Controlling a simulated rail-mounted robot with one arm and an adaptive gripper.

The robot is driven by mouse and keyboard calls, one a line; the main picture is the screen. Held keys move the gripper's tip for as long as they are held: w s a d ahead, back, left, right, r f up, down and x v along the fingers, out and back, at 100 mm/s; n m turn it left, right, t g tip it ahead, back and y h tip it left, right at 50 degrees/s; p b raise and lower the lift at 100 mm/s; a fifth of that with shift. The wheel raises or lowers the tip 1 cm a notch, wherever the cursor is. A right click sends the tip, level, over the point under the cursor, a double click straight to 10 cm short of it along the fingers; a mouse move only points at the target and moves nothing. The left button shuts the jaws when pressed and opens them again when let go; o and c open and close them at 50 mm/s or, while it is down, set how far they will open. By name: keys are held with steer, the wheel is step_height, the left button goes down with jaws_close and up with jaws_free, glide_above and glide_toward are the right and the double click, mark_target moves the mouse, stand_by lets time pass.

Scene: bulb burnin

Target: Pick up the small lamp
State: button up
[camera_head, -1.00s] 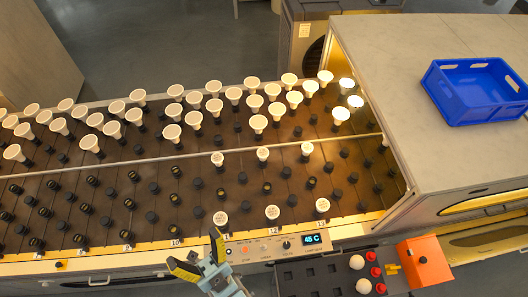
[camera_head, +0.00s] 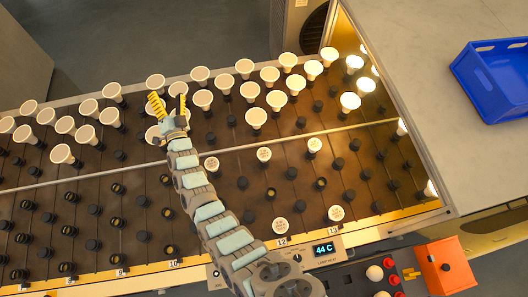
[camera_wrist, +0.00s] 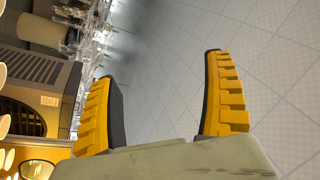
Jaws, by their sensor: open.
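Several smaller lamps stand in sockets on the rack. Three are in a middle row: one left (camera_head: 211,163), one in the centre (camera_head: 264,154) and one right (camera_head: 314,145). Two with printed faces stand near the front edge, one left (camera_head: 277,226) and one right (camera_head: 336,213). I cannot tell which one the task means. My gripper (camera_head: 168,104) is open over the back rows of wide white lamps, away from the smaller ones. In the wrist view my gripper (camera_wrist: 158,70) is empty, with only grey floor between its fingers. My arm hides part of the rack.
Wide white lamps, such as one at the back (camera_head: 200,74), crowd the far rows; those at the right glow. Empty black sockets fill the front left. A blue crate (camera_head: 490,90) sits on the grey top at right. An orange box (camera_head: 446,268) stands by the control panel (camera_head: 325,250).

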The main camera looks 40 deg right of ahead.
steer(key=w+d+f+g+y+b, duration=0.1)
steer(key=w+f+g+y+b, duration=0.2)
steer(key=w, duration=0.6)
steer(key=m+g+y+b, duration=0.2)
steer(key=g+y+b, duration=0.5)
steer(key=g, duration=0.9)
glide_toward(264, 154)
steer(key=shift+h, duration=0.4)
steer(key=shift+w+a+f+b, duration=0.15)
steer(key=shift+f+b, duration=0.3)
steer(key=shift+f, duration=0.85)
steer(key=shift+w+a+f+b, duration=0.15)
steer(key=shift+f+b, duration=0.35)
steer(key=shift+f, duration=0.8)
steer(key=shift+w+a+f+b, duration=0.1)
steer(key=shift+f+b, duration=0.35)
steer(key=shift+f, duration=0.85)
steer(key=shift+s+d+f, duration=0.1)
steer(key=shift+s+f, duration=0.1)
steer(key=shift+f, duration=0.7)
steer(key=shift+s+d+f, duration=0.1)
steer(key=shift+s+f, duration=0.1)
steer(key=shift+f, duration=0.75)
steer(key=shift+a+f+b, duration=0.1)
steer(key=shift+f+b, duration=0.3)
steer(key=shift+f, duration=0.65)
